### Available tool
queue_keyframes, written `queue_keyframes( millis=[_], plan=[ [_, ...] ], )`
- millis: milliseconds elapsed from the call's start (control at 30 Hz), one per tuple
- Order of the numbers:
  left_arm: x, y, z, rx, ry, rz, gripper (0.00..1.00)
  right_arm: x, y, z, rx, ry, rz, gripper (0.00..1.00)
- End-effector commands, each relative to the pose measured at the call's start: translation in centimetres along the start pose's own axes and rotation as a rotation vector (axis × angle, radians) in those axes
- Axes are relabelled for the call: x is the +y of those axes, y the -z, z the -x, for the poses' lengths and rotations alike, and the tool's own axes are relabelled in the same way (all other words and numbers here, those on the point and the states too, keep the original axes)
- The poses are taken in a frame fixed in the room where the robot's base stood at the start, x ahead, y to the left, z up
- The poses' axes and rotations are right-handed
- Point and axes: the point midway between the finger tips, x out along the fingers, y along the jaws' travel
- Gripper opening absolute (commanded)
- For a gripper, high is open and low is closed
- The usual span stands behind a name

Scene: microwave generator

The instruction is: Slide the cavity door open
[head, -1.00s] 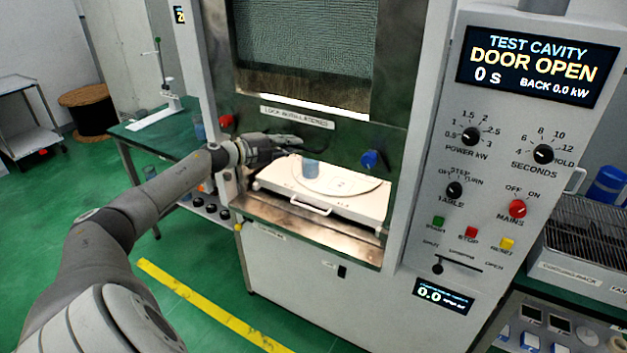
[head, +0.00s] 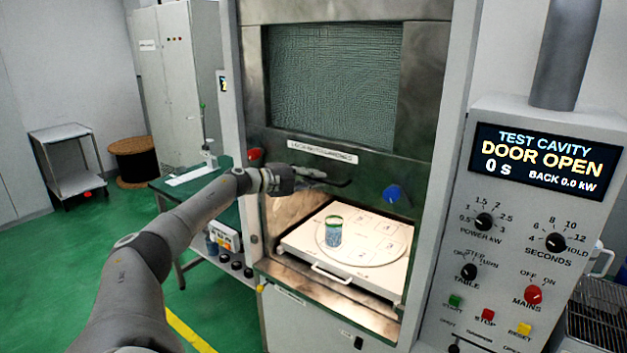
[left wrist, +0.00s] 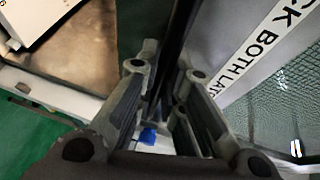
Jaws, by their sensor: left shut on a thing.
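The cavity door (head: 420,85) is a metal panel with a mesh window and a white latch label; it is raised part way. My left gripper (head: 318,181) is at the dark bar handle below the label. In the left wrist view its fingers (left wrist: 165,95) are shut around the dark bar (left wrist: 176,40). Below the door's lower edge the cavity is open, showing a white tray (head: 295,243) with a round plate and a green-rimmed beaker (head: 334,232). My right gripper is out of view.
A red knob (head: 255,155) and a blue knob (head: 392,194) sit on the door, either side of the handle. The control panel (head: 545,163) at right reads DOOR OPEN, 0 s. A green-topped table (head: 215,205) stands left of the cabinet.

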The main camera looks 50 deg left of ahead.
Motion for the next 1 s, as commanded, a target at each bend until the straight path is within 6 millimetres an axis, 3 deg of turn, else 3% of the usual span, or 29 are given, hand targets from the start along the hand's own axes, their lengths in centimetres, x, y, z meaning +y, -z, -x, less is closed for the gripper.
queue_keyframes(
  millis=[133, 167, 300, 667, 767, 1000],
  plan=[
    [-0.1, 0.0, 0.0, 0.001, 0.001, 0.001, 0.00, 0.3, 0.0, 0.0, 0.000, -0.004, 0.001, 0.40],
    [0.0, 0.0, 0.0, 0.001, 0.001, 0.000, 0.13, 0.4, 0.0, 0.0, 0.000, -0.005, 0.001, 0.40],
    [0.0, 0.0, 0.0, 0.000, 0.001, 0.000, 0.31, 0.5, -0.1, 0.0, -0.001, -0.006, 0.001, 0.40],
    [-0.3, 0.0, 0.0, -0.001, 0.001, -0.001, 0.32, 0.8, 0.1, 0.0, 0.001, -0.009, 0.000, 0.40],
    [-1.3, 0.0, 0.2, -0.001, 0.002, -0.004, 0.32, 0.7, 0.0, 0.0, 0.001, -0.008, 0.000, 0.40],
    [-5.6, 0.3, 1.1, -0.003, 0.009, -0.004, 0.32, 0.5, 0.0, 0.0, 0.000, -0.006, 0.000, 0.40]
  ],
)
